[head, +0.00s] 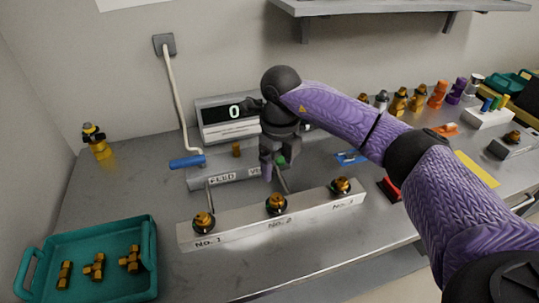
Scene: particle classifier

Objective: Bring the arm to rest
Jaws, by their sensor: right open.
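My right arm (345,113), in a purple sleeve with dark joints, reaches in from the right. My right gripper (273,165) points down and is open, with nothing seen between its fingers. It hangs in front of the grey device (215,178) marked FEED and hides part of its second label. A bit of green (281,161) shows right beside the fingers; I cannot tell whether they touch it. My left gripper is not in view.
A display (215,118) reading 0 stands behind. In front lies a bar (240,224) with three brass fittings. A teal tray (148,224) with brass fittings is at front left. Bottles (437,94) and a shelf (400,7) are at the back right. Bare table lies front centre.

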